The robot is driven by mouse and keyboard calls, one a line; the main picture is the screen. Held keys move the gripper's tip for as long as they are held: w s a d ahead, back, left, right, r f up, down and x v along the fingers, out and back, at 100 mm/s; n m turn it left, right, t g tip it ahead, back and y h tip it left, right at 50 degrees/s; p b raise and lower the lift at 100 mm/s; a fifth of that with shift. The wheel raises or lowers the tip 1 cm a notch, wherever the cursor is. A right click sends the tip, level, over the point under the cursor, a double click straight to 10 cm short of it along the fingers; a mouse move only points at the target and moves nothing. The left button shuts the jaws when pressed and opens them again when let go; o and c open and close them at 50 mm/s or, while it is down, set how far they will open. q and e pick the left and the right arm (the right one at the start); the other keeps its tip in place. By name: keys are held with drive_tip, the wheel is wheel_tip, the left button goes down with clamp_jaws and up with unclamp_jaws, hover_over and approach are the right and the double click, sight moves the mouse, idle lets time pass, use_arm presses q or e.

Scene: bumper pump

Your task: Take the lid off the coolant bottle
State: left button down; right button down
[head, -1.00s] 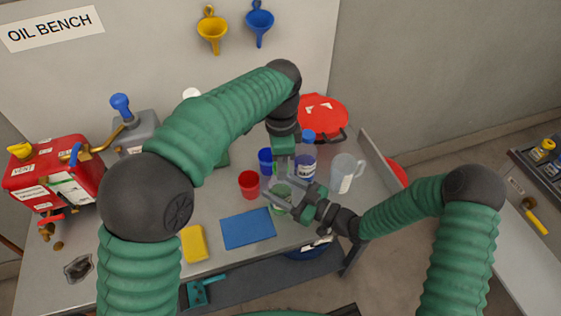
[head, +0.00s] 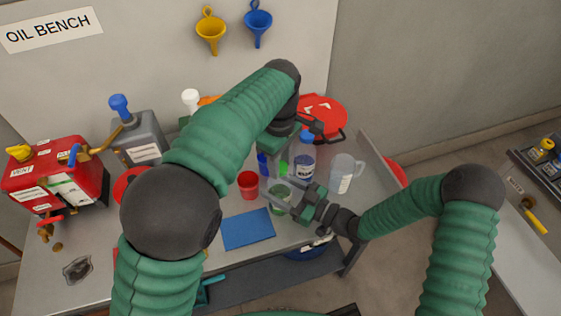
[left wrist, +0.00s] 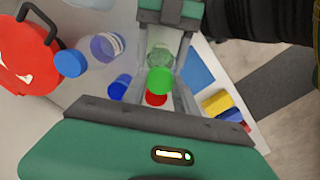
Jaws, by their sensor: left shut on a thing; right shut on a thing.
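The coolant bottle (head: 279,200) is clear and greenish, standing near the front of the bench. My right gripper (head: 280,201) is shut on its body from the right. Its bright green lid (head: 284,170) shows between the fingers of my left gripper (head: 280,165), which is shut on it. In the left wrist view the lid (left wrist: 160,80) sits between my left fingers, with the bottle (left wrist: 160,56) just beyond it. The lid looks off the bottle and above it. The bottle's mouth is not clearly seen.
A blue cup (head: 262,164) and a red cup (head: 248,184) stand close on the left. A blue-capped bottle (head: 303,168) and a clear jug (head: 345,173) stand right of my left gripper. A blue cloth (head: 247,229) lies in front. A red lidded container (head: 322,114) is behind.

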use_arm(q)
drive_tip(key=shift+w+d, duration=0.1)
drive_tip(key=c, duration=1.3)
unclamp_jaws()
drive_tip(key=o, duration=0.3)
drive_tip(key=shift+o, duration=0.2)
drive_tip(key=shift+r, duration=0.1)
